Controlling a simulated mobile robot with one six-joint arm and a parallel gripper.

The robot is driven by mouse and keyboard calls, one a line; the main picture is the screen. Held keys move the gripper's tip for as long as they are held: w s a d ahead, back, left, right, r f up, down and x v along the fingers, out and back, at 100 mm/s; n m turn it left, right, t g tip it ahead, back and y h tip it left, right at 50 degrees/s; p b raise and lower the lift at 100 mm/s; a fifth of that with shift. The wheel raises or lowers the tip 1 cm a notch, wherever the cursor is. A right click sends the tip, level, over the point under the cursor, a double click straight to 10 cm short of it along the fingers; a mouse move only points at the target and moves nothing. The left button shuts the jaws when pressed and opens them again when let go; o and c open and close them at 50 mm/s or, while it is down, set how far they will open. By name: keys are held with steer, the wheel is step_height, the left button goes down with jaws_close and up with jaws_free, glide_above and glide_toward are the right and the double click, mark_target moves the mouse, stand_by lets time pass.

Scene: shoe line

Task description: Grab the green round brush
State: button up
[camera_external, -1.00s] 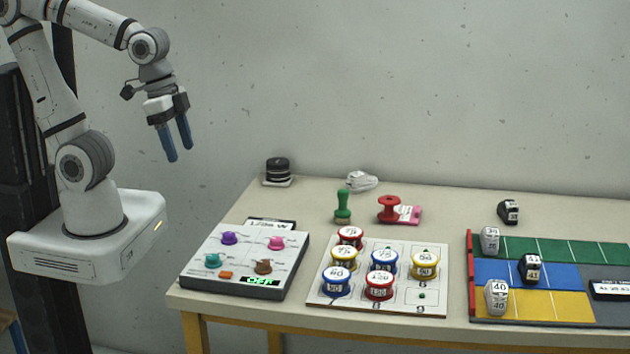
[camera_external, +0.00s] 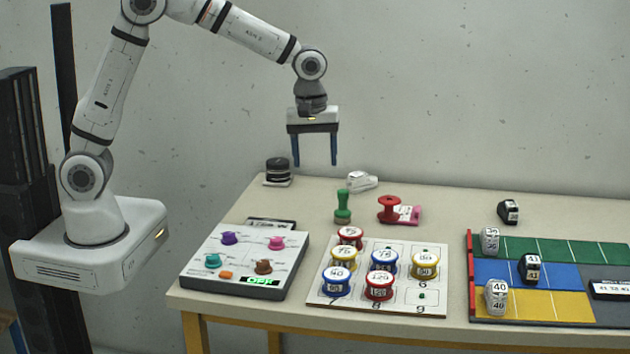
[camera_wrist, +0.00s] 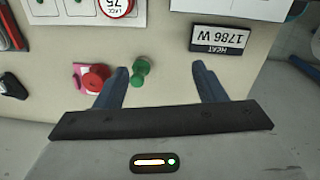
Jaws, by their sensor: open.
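The green round brush (camera_external: 342,208) stands upright on the table, behind the board of spools, with its handle up. It also shows in the wrist view (camera_wrist: 140,72), just beside the tip of the left finger. My gripper (camera_external: 315,164) is open and empty. It points down in the air above the back part of the table, higher than the brush and a little to its left. In the wrist view the gap between my fingertips (camera_wrist: 163,70) is wide, and the brush lies near its left side.
A red spool (camera_external: 389,208) and pink block (camera_external: 409,215) stand right of the brush. A white object (camera_external: 362,182) lies behind it. The spool board (camera_external: 318,299) is in front. A control panel (camera_external: 197,274) is front left, a black round item (camera_external: 277,170) back left, a coloured board (camera_external: 474,310) right.

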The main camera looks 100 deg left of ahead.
mark_target(343, 209)
steer(key=w+a+f+n, duration=0.1)
steer(key=a+f+n, duration=0.1)
steer(key=w+a+f+n, duration=0.2)
steer(key=a+f, duration=0.1)
steer(key=w+a+f+n, duration=0.1)
steer(key=a+f+n, duration=0.1)
steer(key=a, duration=0.1)
steer(key=shift+w+a+f+g, duration=0.15)
steer(key=shift+f+g, duration=0.1)
steer(key=shift+g, duration=0.15)
steer(key=shift+a+f, duration=0.15)
steer(key=shift+f, duration=0.15)
steer(key=f, duration=0.7)
steer(key=shift+w+a+f+p, duration=0.1)
steer(key=shift+w+f+p, duration=0.25)
steer(key=shift+w+p, duration=0.05)
steer(key=shift+c, duration=0.2)
steer(key=c, duration=1)
